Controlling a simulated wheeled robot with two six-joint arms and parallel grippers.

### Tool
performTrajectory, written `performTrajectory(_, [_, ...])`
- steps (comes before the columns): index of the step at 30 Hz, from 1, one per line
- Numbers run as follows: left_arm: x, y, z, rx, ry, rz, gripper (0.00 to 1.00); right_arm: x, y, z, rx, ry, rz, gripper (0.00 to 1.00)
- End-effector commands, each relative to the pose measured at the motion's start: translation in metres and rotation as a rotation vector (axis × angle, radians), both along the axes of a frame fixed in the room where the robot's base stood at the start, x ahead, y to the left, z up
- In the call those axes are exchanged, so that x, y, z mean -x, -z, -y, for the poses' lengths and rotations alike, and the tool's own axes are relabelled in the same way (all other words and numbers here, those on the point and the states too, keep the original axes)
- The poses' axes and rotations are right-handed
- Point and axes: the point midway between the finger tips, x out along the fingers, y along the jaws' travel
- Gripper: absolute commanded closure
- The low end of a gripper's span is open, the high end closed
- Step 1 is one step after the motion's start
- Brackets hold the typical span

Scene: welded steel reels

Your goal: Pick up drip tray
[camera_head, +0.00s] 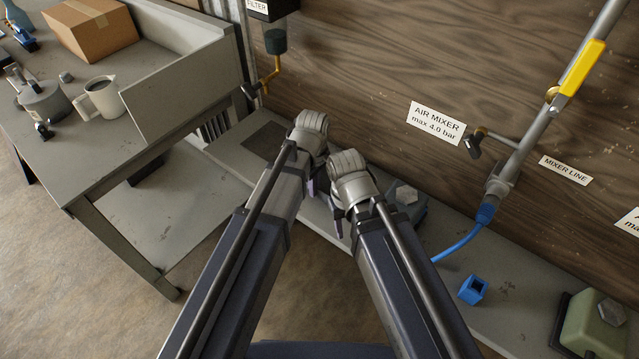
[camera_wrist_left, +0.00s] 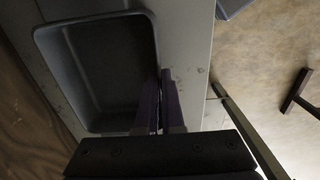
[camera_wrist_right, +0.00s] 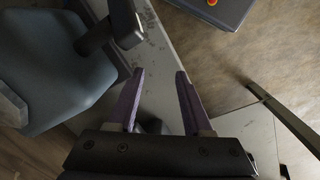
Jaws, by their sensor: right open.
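The drip tray (camera_wrist_left: 97,20) is a dark grey rectangular tray with rounded corners and a raised rim. It fills much of the left half of the left wrist view and looks empty. In the head view I cannot make it out; my grippers seem to hide it. My left gripper (camera_head: 313,187) points down over the bench. In the left wrist view its fingers (camera_wrist_left: 161,76) are close together on the tray's right-hand rim, one on each side. Whether the tray is clear of the bench I cannot tell. My right gripper (camera_head: 338,226) is open and empty; its spread fingers show in the right wrist view (camera_wrist_right: 160,78).
A grey-green block with a hex top (camera_head: 408,203) stands close beside my right gripper. A dark rectangle (camera_head: 264,141) lies on the bench left of my grippers. A blue cube (camera_head: 473,290) and a blue hose (camera_head: 462,242) are farther right. A worktable (camera_head: 95,180) stands left.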

Motion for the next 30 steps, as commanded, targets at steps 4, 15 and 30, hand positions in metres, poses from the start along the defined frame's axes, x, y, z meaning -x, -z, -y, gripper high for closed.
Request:
performTrajectory(4, [0.000,-0.008,0.000,0.000,0.000,0.000,1.00,0.000,-0.008,0.000,0.000,0.000,0.000,0.50])
performTrajectory(15, [0.000,-0.054,0.000,0.001,0.000,0.001,1.00,0.000,-0.054,0.000,0.000,0.000,0.000,0.50])
performTrajectory(30, [0.000,-0.101,0.000,0.001,0.000,0.001,1.00,0.000,-0.101,0.000,0.000,0.000,0.000,0.50])
